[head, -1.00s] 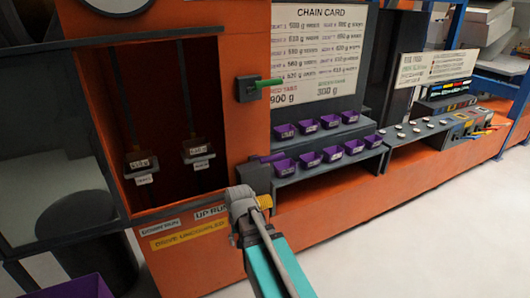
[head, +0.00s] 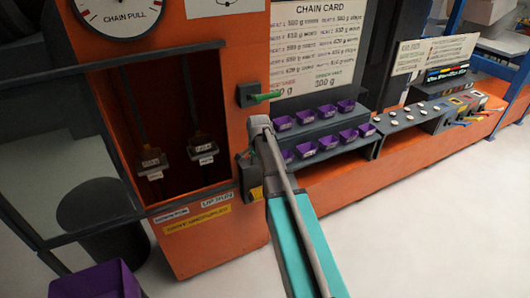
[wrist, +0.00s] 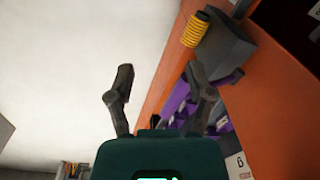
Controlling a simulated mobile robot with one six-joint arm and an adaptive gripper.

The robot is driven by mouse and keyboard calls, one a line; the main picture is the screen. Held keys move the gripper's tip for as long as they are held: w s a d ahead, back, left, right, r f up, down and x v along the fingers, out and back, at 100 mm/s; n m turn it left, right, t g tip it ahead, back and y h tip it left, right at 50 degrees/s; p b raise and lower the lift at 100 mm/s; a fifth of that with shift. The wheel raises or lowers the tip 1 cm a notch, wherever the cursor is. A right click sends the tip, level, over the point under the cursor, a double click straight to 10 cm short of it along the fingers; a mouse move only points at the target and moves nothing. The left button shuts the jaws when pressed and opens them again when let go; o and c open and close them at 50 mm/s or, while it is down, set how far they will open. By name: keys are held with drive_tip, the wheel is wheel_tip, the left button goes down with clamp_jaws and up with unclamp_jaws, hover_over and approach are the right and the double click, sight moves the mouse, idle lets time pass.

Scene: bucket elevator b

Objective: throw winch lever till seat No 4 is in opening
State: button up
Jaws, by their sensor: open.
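A dark box with a green handle (head: 265,97) is on the orange front, right of the opening. A lower dark box with a yellow coil (wrist: 195,28) shows in the wrist view; in the head view my arm partly covers this box (head: 250,172). No readable label tells which is the winch lever. Two seats hang in the opening, a left one (head: 152,165) and a right one (head: 203,151); their numbers are too blurred to read. My gripper (wrist: 158,80) is open and empty. Its right finger appears near the lower box; contact cannot be told.
A ledge with purple bins (head: 325,112) is right of the boxes, below the chain card (head: 315,45). A round chain-pull dial (head: 117,12) is above the opening. A dark barrel (head: 100,215) and a purple bin (head: 98,282) stand at lower left. The pale floor at right is clear.

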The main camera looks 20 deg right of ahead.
drive_tip(key=w+d+r+m+p, duration=0.4)
drive_tip(key=w+d+r+p, duration=0.1)
drive_tip(key=r, duration=0.3)
drive_tip(key=shift+d+p, duration=0.6)
drive_tip(key=shift+p, duration=0.15)
drive_tip(key=shift+f, duration=0.2)
drive_tip(key=f+b, duration=0.9)
drive_tip(key=w+f+b, duration=0.1)
drive_tip(key=f+b, duration=0.3)
drive_tip(key=shift+f+b, duration=0.15)
drive_tip(key=shift+b, duration=0.2)
